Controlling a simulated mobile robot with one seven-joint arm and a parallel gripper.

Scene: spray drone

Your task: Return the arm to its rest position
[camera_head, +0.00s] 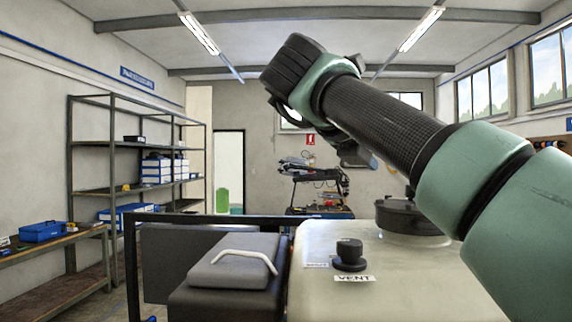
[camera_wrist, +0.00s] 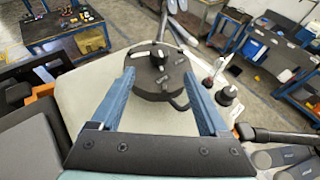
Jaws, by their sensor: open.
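My arm (camera_head: 380,115) rises from the right and bends at the upper middle of the head view. My gripper (camera_wrist: 158,75) shows in the wrist view as two blue fingers spread apart, with nothing between them. In the head view it is mostly hidden behind the arm. A pale tank (camera_head: 400,285) stands below, with a round black lid (camera_head: 405,218) on top. In the wrist view the lid (camera_wrist: 152,88) appears between the fingers; I cannot tell the exact gap. A black vent cap (camera_head: 349,255) with a "VENT" label stands on the tank.
A grey box with a pale handle (camera_head: 240,262) sits left of the tank, beside a dark frame (camera_head: 133,255). Metal shelves (camera_head: 110,145) and a workbench (camera_head: 60,240) line the left wall. A drone-like machine (camera_head: 312,172) stands at the back. Space above the tank's left is clear.

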